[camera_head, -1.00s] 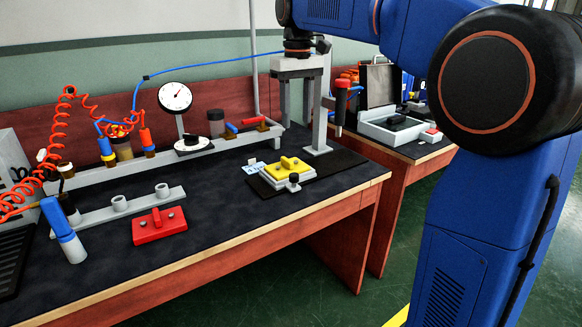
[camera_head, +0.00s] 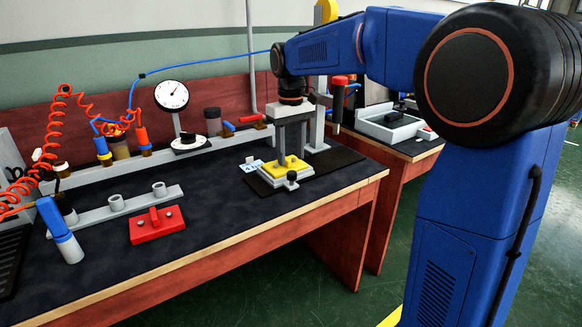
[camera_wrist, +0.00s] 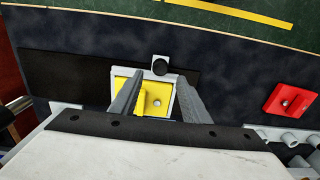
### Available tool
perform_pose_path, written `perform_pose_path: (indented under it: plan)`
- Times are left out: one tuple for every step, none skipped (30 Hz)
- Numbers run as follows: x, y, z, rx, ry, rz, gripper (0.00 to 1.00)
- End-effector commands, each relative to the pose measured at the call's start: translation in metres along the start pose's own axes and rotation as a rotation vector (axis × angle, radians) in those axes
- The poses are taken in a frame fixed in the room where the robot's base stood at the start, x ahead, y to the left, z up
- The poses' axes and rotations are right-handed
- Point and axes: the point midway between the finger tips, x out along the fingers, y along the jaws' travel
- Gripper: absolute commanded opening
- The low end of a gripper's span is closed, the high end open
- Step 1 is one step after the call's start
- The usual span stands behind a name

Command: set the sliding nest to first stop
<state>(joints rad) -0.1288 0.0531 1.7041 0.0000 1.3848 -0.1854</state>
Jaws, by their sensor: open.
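The sliding nest (camera_head: 275,182) is a light grey plate carrying a yellow plate (camera_head: 279,168) with a raised bar. It sits on a flat black base (camera_head: 342,158) near the bench's front edge. A black knob (camera_head: 292,175) stands at its near side. My gripper (camera_head: 291,150) points down over the nest, its fingers partly hiding the yellow plate. In the wrist view, my open gripper (camera_wrist: 158,80) has one finger on each side of the yellow bar (camera_wrist: 141,101); the knob (camera_wrist: 160,67) shows beyond. I cannot tell whether the fingers touch anything.
A grey post (camera_head: 317,125) and a red-topped tool (camera_head: 338,100) stand close behind and right of my gripper. A red block (camera_head: 156,225) lies farther left, with bare dark bench between.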

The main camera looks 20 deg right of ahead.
Motion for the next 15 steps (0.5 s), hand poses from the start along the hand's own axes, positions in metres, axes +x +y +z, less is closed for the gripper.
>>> perform_pose_path:
  plan:
    - [0.009, 0.0, 0.0, 0.0, -0.002, 0.0, 0.42]
    - [0.014, 0.0, 0.001, 0.0, -0.003, -0.001, 0.42]
    - [0.02, 0.0, 0.0, 0.0, -0.002, 0.0, 0.42]
    - [0.024, 0.0, 0.0, 0.0, -0.002, 0.0, 0.42]
    - [0.028, 0.0, 0.0, 0.0, -0.002, 0.0, 0.42]
    - [0.032, 0.0, 0.0, 0.0, -0.002, 0.0, 0.42]
    - [0.035, 0.0, 0.0, 0.0, -0.001, 0.0, 0.42]
    - [0.038, 0.0, 0.0, 0.0, -0.001, 0.0, 0.42]
    - [0.041, 0.0, 0.0, 0.0, -0.001, 0.0, 0.42]
    - [0.043, 0.0, 0.0, 0.0, -0.001, 0.0, 0.42]
    - [0.045, 0.0, 0.0, 0.0, -0.001, 0.0, 0.42]
    - [0.046, 0.0, 0.0, 0.0, -0.001, 0.0, 0.42]
    - [0.047, 0.0, 0.0, 0.0, 0.0, 0.0, 0.42]
    - [0.048, 0.0, 0.0, 0.0, 0.0, 0.0, 0.42]
    - [0.049, 0.0, 0.0, 0.0, 0.001, 0.0, 0.42]
